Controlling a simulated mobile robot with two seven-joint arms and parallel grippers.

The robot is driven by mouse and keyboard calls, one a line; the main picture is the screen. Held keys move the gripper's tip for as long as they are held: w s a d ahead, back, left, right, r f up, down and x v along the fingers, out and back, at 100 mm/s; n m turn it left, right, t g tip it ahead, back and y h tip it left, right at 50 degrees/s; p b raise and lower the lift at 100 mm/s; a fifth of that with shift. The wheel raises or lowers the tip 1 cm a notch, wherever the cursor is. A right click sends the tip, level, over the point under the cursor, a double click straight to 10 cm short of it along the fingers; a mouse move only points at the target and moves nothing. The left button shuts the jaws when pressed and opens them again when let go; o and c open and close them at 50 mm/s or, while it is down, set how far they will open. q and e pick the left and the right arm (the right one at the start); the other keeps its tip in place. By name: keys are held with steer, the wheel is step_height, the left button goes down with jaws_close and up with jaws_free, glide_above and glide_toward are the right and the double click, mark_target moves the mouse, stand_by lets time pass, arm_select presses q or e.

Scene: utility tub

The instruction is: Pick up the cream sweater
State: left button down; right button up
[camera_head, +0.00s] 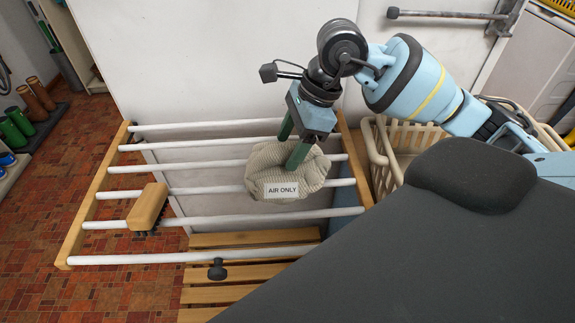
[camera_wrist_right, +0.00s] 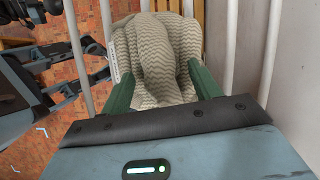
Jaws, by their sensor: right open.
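The cream sweater (camera_head: 262,165) lies bunched on the white rods of a wall drying rack, with a white "AIR ONLY" label (camera_head: 281,190) on its front. My right gripper (camera_head: 293,147) is over the sweater, its green fingers pointing down at it, one in front of the knit. In the right wrist view the ribbed sweater (camera_wrist_right: 160,55) fills the space ahead, and the open fingers of my right gripper (camera_wrist_right: 163,90) stand to either side of it. Whether the fingers touch it I cannot tell. My left gripper is not identifiable in these views.
The drying rack (camera_head: 83,215) has a wooden frame and white rods; a wooden brush (camera_head: 148,207) rests on its left part. A slatted wooden bench (camera_head: 215,294) with a black knob is below. A cream laundry basket (camera_head: 385,160) stands right of the rack.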

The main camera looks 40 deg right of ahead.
steer(key=shift+f, duration=0.15)
jaws_close()
stand_by(0.4)
steer(key=shift+r, duration=0.2)
